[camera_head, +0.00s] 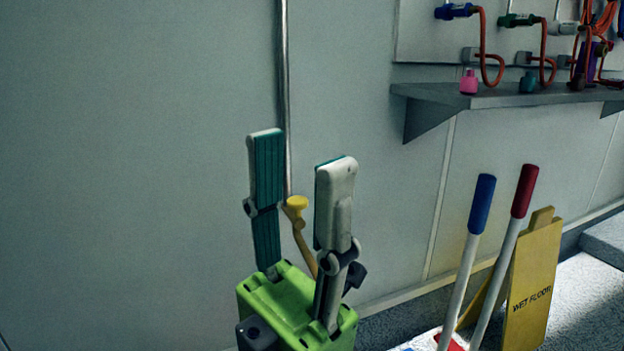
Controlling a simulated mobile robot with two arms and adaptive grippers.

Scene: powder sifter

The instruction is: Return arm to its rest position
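My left gripper (301,146) stands at the lower middle of the head view, fingers pointing up. It has a lime-green body and two grey-white fingers with teal pads. The fingers are wide apart, and nothing is gripped between their tips. A yellow knob on a tan stem (298,203) shows in the gap between the fingers; I cannot tell how far behind them it is. My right gripper is not in view.
A grey wall with a vertical metal pipe (284,80) is behind the gripper. A grey shelf (500,97) with hoses above is at upper right. A blue handle (481,205), a red handle (524,190) and a yellow wet-floor sign (533,280) stand at lower right. The left side is clear.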

